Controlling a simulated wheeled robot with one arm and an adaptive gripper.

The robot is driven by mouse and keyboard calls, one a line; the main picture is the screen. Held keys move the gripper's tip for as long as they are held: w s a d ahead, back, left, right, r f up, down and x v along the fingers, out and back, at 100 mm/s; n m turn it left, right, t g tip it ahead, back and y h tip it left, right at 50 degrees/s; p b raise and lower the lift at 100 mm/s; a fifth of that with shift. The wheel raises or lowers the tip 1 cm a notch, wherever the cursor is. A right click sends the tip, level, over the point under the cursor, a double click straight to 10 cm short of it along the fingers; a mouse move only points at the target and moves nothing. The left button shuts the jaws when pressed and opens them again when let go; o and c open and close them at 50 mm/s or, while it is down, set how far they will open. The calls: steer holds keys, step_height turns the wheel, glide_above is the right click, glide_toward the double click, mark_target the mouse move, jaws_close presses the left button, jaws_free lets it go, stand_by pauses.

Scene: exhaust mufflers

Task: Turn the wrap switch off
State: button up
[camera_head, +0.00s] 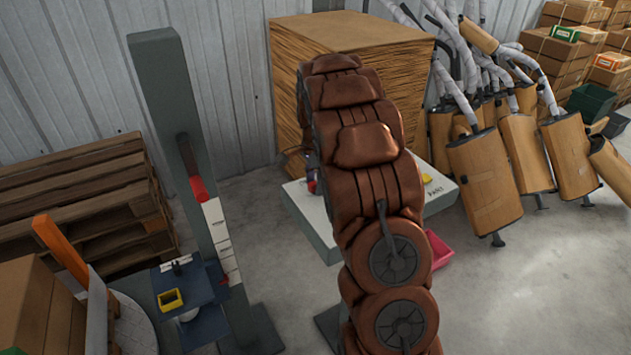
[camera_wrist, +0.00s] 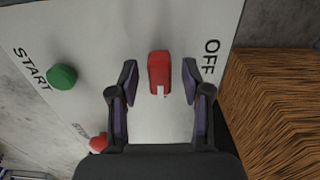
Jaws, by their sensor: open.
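In the wrist view a red switch (camera_wrist: 159,68) with a small white mark stands on a pale panel (camera_wrist: 110,35). The word OFF is printed to its right. My gripper (camera_wrist: 160,80) is open, with one dark finger on each side of the switch. Both fingers look apart from it; I cannot tell how close they are in depth. In the head view the panel (camera_head: 308,222) shows behind my arm, which hides the switch and most of my gripper.
A green START button (camera_wrist: 62,77) and a red button (camera_wrist: 98,142) with a faint label sit left of the switch. A tall brown cardboard stack (camera_head: 335,35) stands behind the panel. Wrapped mufflers (camera_head: 485,180) lean at the right. A grey post (camera_head: 175,100) stands left.

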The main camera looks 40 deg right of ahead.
jaws_close()
stand_by(0.5)
steer(key=n+b, duration=0.2)
steer(key=b, duration=0.1)
steer(key=shift+f+n, duration=0.2)
steer(key=shift+n, duration=0.1)
steer(key=n+b, duration=0.4)
steer(key=n, duration=0.1)
steer(key=shift+b, duration=0.3)
steer(key=n+b, duration=0.2)
steer(key=n, duration=0.3)
steer(key=shift+r+n, duration=0.15)
steer(key=shift+n, duration=0.25)
steer(key=shift+r+n+b, duration=0.1)
steer(key=shift+n+b, duration=0.5)
steer(key=shift+n, duration=1.6)
